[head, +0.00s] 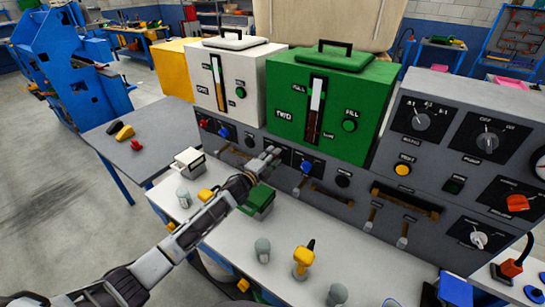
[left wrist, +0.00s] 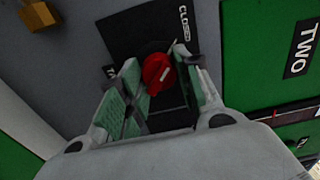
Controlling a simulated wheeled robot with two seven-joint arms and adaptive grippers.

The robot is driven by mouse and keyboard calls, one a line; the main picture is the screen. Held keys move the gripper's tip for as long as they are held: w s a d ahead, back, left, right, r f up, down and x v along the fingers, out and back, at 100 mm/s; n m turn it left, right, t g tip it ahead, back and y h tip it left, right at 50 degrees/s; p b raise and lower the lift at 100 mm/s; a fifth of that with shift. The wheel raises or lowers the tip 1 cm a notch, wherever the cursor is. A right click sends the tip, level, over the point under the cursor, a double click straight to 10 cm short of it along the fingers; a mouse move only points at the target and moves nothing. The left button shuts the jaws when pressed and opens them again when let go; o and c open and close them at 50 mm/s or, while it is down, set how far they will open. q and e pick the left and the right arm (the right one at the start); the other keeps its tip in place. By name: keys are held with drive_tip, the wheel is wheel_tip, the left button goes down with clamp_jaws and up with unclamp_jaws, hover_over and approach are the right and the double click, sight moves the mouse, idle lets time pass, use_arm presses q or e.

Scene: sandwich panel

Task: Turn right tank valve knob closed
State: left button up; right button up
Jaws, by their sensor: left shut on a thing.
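The right tank is the green box (head: 330,100) on the panel, marked TWO, with a sight gauge and FILL button on its front. In the left wrist view, a red valve knob (left wrist: 158,73) with a short white pointer line sits on a black plate (left wrist: 128,38). The word CLOSED shows above and right of the knob; another label at left is mostly hidden. My left gripper (head: 271,156) is at the panel below the green tank, its fingers (left wrist: 163,82) shut on the red knob from both sides. In the head view the gripper hides this knob. My right gripper is out of view.
A white tank (head: 233,80) stands left of the green one. A blue knob (head: 306,166) is just right of my gripper. Below my arm, the bench holds a green box (head: 259,203), a white box (head: 189,161) and a yellow-topped item (head: 303,260).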

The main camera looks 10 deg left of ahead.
use_arm(q)
drive_tip(key=o, duration=1)
drive_tip(key=shift+o, duration=0.2)
drive_tip(key=v, duration=1.2)
idle(0.4)
drive_tip(key=shift+f, duration=0.1)
idle(0.5)
